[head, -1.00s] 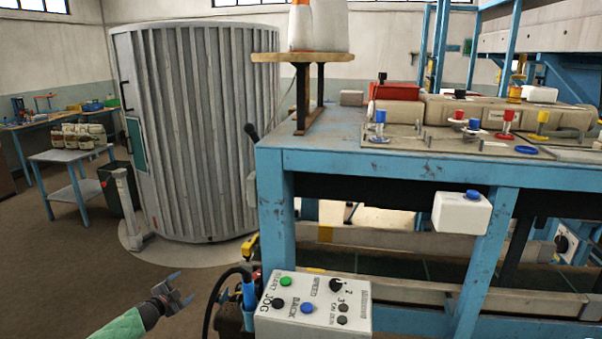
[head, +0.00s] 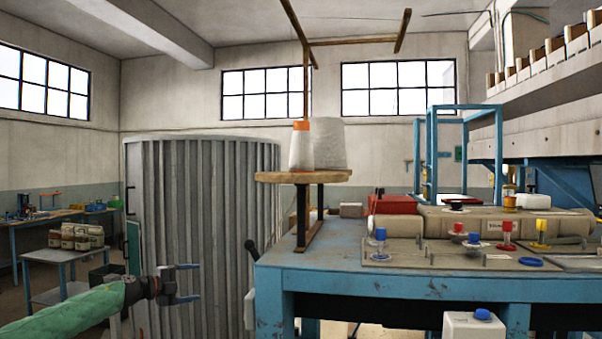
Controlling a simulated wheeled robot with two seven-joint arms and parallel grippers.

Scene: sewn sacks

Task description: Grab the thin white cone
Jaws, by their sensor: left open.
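The thin white cone (head: 301,152) stands upright on a small round wooden stand (head: 338,178) in the head view. It has an orange top and tapers upward. A wider white cone (head: 328,143) stands right beside it, to the right and partly behind it. My left gripper (head: 188,283) is at the lower left, in front of the grey ribbed cylinder. It is open and empty, with its fingers pointing right. It is to the left of and lower than the thin cone, well apart from it. My right gripper is not in view.
The stand rises on dark legs from a blue machine table (head: 390,276). A wooden pole with arms rises above the cones. A red box (head: 393,204) and several coloured knobs are on the table to the right. The grey ribbed cylinder (head: 205,220) stands behind my left arm.

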